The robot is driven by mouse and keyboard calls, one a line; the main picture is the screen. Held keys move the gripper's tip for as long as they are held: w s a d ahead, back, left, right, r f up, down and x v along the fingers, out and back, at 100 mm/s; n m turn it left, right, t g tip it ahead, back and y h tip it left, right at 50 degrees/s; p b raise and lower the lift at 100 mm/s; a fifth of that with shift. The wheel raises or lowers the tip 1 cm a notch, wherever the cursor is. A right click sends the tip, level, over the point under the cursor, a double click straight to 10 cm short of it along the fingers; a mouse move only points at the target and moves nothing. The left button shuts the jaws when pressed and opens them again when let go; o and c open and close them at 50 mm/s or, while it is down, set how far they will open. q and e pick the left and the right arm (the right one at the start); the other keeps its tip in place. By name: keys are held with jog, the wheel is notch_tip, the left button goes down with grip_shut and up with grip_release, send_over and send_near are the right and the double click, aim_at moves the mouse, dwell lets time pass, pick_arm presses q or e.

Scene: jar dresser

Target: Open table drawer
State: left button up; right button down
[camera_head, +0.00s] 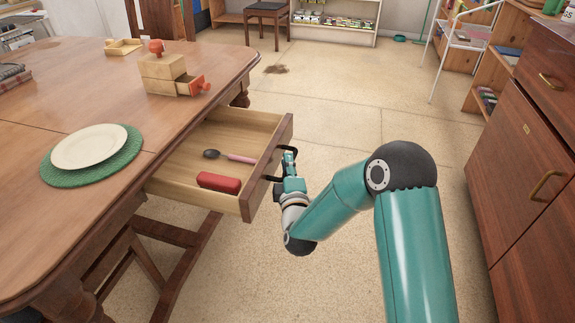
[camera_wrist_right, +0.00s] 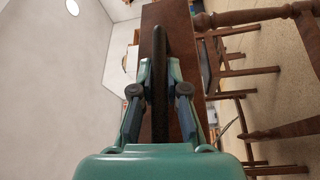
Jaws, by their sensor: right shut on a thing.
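The wooden table (camera_head: 100,75) has its drawer (camera_head: 277,146) pulled well out toward the right in the head view. The drawer holds a red case (camera_head: 219,182) and a spoon with a pink handle (camera_head: 238,158). My right gripper (camera_head: 289,165) is at the drawer front, shut on the dark drawer handle (camera_head: 271,178). In the right wrist view the handle (camera_wrist_right: 160,50) runs as a dark bar between the two fingers. My left gripper is not in view.
A white plate (camera_head: 90,147) on a green mat (camera_head: 125,165) and a small wooden box with an open little drawer (camera_head: 163,72) stand on the table. A brown cabinet (camera_head: 520,150) is at the right. Open floor (camera_head: 360,100) lies between.

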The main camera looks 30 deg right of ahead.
jog(key=shift+s+d+f, duration=0.3)
jog(key=shift+d+f, duration=0.1)
jog(key=shift+f, duration=0.05)
jog(key=c, duration=1.3)
grip_release()
jog(key=shift+d+r, duration=0.1)
jog(key=shift+o, duration=0.6)
jog(key=shift+r, duration=0.1)
jog(key=shift+s+a, duration=0.1)
jog(key=shift+a, duration=0.1)
jog(key=r+v, duration=0.1)
jog(key=v, duration=1)
jog(key=shift+s+a+f, duration=0.2)
jog(key=shift+s+f, duration=0.15)
jog(key=shift+f, duration=0.1)
